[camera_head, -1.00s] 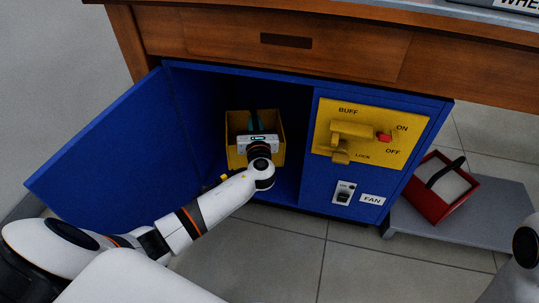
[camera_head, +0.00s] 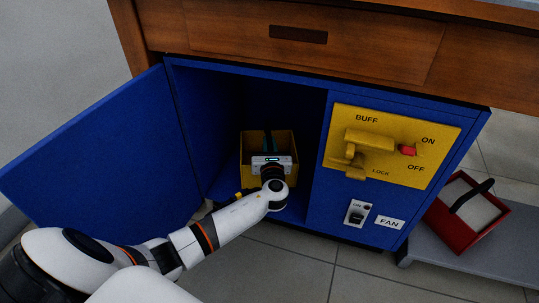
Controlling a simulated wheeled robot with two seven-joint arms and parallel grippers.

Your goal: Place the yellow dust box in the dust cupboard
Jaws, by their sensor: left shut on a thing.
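The yellow dust box (camera_head: 284,143) is inside the blue dust cupboard (camera_head: 207,125), toward the right of its dark opening. The cupboard's blue door (camera_head: 105,160) stands wide open to the left. My left arm reaches in through the opening. My left gripper (camera_head: 270,152) is shut at the box, in front of a dark green upright part that looks like its handle. The fingers and the box's underside are mostly hidden, so I cannot tell whether the box touches the cupboard floor. My right gripper is not in view.
A yellow switch panel (camera_head: 430,165) with a red-tipped lever is on the cupboard's right front, above a FAN switch (camera_head: 355,213). A red box (camera_head: 468,236) with a black handle stands on a low grey platform (camera_head: 440,258). A wooden bench drawer (camera_head: 370,45) is above.

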